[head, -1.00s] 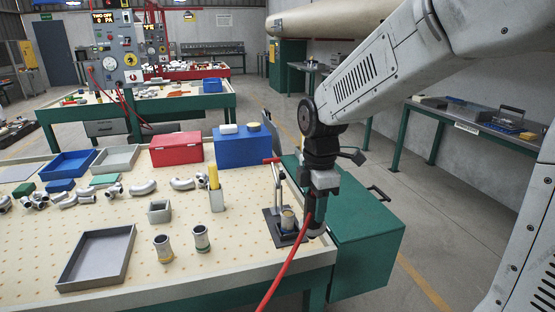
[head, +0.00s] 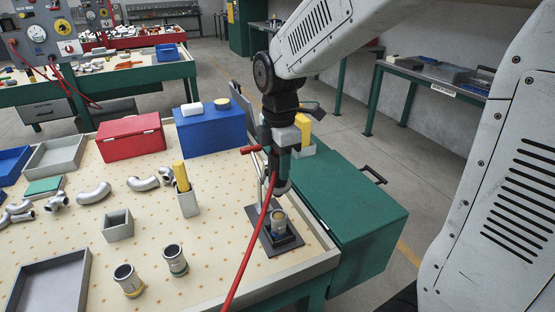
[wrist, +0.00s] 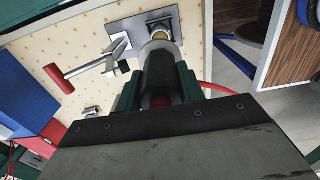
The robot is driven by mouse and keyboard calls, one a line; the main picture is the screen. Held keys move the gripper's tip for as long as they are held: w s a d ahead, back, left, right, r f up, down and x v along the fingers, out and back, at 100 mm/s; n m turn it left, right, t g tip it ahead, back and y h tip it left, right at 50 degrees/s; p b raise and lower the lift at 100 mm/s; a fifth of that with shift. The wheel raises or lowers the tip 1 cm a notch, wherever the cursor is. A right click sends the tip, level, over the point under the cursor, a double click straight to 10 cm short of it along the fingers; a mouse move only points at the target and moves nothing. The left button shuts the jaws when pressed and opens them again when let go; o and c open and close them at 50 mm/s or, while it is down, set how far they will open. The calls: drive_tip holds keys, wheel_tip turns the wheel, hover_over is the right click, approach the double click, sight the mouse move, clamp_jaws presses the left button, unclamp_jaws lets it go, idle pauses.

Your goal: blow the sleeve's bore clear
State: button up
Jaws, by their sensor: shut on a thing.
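The sleeve (head: 279,217), metal with a yellowish band, stands upright in a clamp fixture (head: 262,238) on a dark plate near the bench's right edge. The fixture's red-handled lever (head: 251,150) stands up beside it and shows in the wrist view (wrist: 56,78). My gripper (head: 283,172) is shut on a dark cylindrical air nozzle (wrist: 158,78) with a red hose (head: 247,248). The nozzle hangs above the sleeve. In the wrist view its end overlaps the sleeve (wrist: 160,33), hiding most of the bore; I cannot tell the remaining gap.
Two more sleeves, one yellow-banded (head: 128,280) and one green-banded (head: 175,260), stand left of the fixture. A grey cup (head: 188,203) holds a yellow stick. Blue (head: 210,132) and red (head: 131,140) boxes stand behind. A green cabinet (head: 350,207) adjoins the bench on the right.

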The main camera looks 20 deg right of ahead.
sight(280, 182)
drive_tip(key=shift+d+f, duration=0.1)
drive_tip(key=shift+f, duration=2.8)
drive_tip(key=shift+s+f, duration=0.1)
drive_tip(key=shift+f, duration=1.75)
idle(1.3)
drive_tip(key=shift+r, duration=4.05)
